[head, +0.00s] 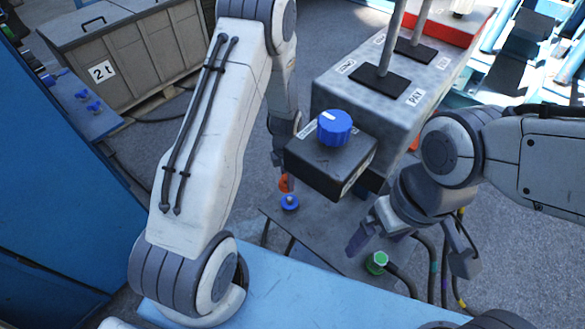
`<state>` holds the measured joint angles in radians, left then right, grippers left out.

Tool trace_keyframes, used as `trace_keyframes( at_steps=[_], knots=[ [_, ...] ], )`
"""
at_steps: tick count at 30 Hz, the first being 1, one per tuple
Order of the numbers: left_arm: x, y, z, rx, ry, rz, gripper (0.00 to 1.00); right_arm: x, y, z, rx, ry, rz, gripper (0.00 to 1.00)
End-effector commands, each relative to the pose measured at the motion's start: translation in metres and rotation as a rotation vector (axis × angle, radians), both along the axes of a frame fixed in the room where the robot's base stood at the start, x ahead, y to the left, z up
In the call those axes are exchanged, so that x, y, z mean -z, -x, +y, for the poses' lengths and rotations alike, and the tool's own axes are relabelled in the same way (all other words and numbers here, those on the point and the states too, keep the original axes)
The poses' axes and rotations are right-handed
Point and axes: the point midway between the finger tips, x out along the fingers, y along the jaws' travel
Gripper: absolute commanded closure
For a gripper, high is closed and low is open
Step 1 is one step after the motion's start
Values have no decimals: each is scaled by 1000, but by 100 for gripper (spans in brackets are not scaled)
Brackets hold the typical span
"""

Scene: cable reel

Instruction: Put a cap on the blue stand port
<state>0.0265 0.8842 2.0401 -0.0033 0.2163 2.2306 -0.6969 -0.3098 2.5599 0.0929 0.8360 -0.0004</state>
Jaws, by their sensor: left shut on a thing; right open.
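The blue stand port (290,203) is a small blue ring with a dark centre on the grey stand plate (330,236). My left gripper (283,172) points down just above it, partly hidden by the black box in front. It is shut on a small orange cap (284,184), which shows just above the blue port. I cannot tell whether the cap touches the port. A green port (376,261) with a cable sits further right on the plate. My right gripper (410,255) is open and empty, its fingers spread above the right part of the plate.
A black box with a blue knob (334,127) juts out close to my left gripper. Behind it is a grey console (375,95) with levers. Cables (432,270) hang at the plate's right. Small blue parts (95,106) lie on the left blue ledge.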

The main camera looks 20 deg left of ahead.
Motion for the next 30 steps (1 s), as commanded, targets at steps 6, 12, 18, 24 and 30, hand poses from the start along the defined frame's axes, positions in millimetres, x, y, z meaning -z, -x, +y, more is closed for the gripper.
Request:
trace_keyframes(
  at_steps=[6, 12, 18, 24, 30],
  knots=[
    [6, -3, -7, -18, 0, 0, 100, 6, 0, 0, 0, 0, 0, 7],
    [24, -3, -8, -14, 0, 0, 100, 21, 0, 0, 0, 0, 0, 7],
    [49, -3, -7, -14, 0, 0, 100, 41, 0, 0, 0, 0, 0, 7],
    [72, -2, -6, -16, 0, 0, 100, 61, 0, 0, 0, 0, 0, 7],
    [86, -3, -6, -16, -1, -1, 100, 69, 0, 0, 0, 0, 0, 7]
  ],
)
